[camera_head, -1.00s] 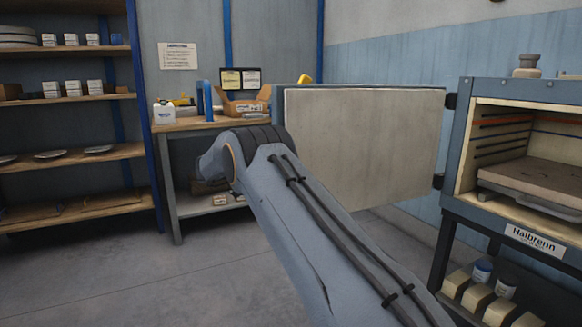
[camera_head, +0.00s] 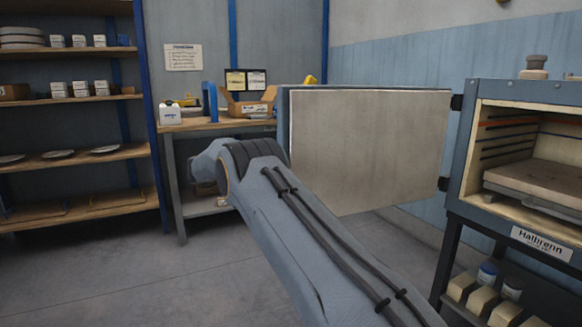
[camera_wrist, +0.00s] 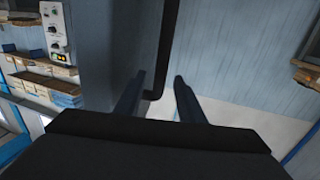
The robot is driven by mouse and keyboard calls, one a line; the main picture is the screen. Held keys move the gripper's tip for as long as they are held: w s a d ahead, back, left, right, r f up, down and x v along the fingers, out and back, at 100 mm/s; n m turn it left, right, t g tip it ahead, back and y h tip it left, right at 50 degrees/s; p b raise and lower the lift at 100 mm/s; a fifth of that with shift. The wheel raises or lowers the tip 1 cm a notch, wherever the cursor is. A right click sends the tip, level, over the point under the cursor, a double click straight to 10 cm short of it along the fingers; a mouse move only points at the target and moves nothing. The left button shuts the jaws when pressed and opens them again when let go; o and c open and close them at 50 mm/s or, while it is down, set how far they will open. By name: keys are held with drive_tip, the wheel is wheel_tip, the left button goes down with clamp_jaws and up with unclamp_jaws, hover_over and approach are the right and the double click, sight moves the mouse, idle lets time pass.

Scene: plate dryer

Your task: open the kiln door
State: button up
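The kiln (camera_head: 475,150) stands at the right in the head view, its pale chamber exposed. Its door (camera_head: 370,145) is swung wide open to the left on hinges at the kiln's left edge. The pale inner lining faces me. In the wrist view, my gripper (camera_wrist: 160,77) is open, with its two dark fingers apart. My gripper is hidden in the head view.
A workbench (camera_head: 225,126) with a cardboard box and small items stands behind my arm. Wooden shelves (camera_head: 80,155) are at the left. White bottles and pale blocks (camera_head: 480,300) sit under the kiln. The floor at the left is clear.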

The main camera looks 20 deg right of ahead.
drive_tip(key=a, duration=0.3)
drive_tip(key=shift+w, duration=0.2)
